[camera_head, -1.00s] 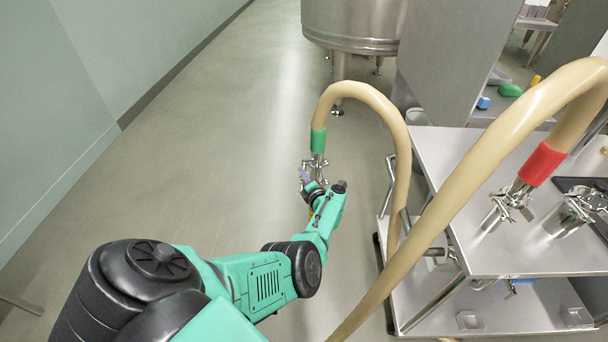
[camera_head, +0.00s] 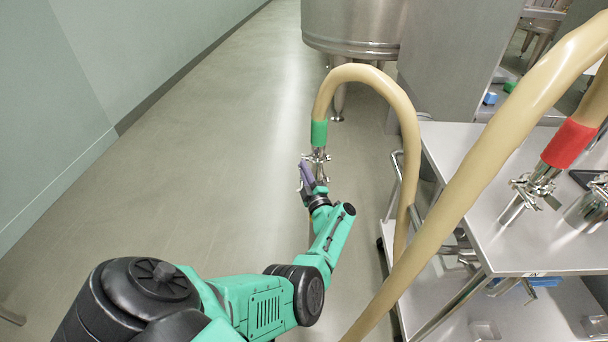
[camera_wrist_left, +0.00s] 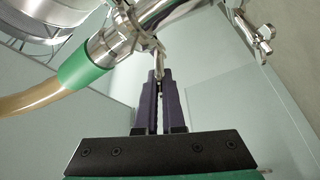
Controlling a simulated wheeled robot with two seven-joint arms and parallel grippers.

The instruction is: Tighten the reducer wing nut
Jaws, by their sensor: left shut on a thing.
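A tan hose with a green collar (camera_head: 319,133) arches down to a steel fitting with clamps (camera_head: 319,157). In the left wrist view the green collar (camera_wrist_left: 82,66) joins a steel pipe with a clamp (camera_wrist_left: 112,42) beside it. A wing nut (camera_wrist_left: 158,52) on a small bolt hangs from this clamp. My left gripper (camera_head: 306,172) has purple fingers and is at the fitting just below the collar. In the wrist view its fingers (camera_wrist_left: 158,78) are nearly together, shut on the wing nut; the grip itself is partly hidden. My right gripper is not in view.
A second clamp (camera_wrist_left: 260,45) shows farther along the pipe. A steel trolley (camera_head: 470,185) stands at the right, with a red-collared hose (camera_head: 568,143) and fittings over it. A steel vat (camera_head: 350,28) stands behind.

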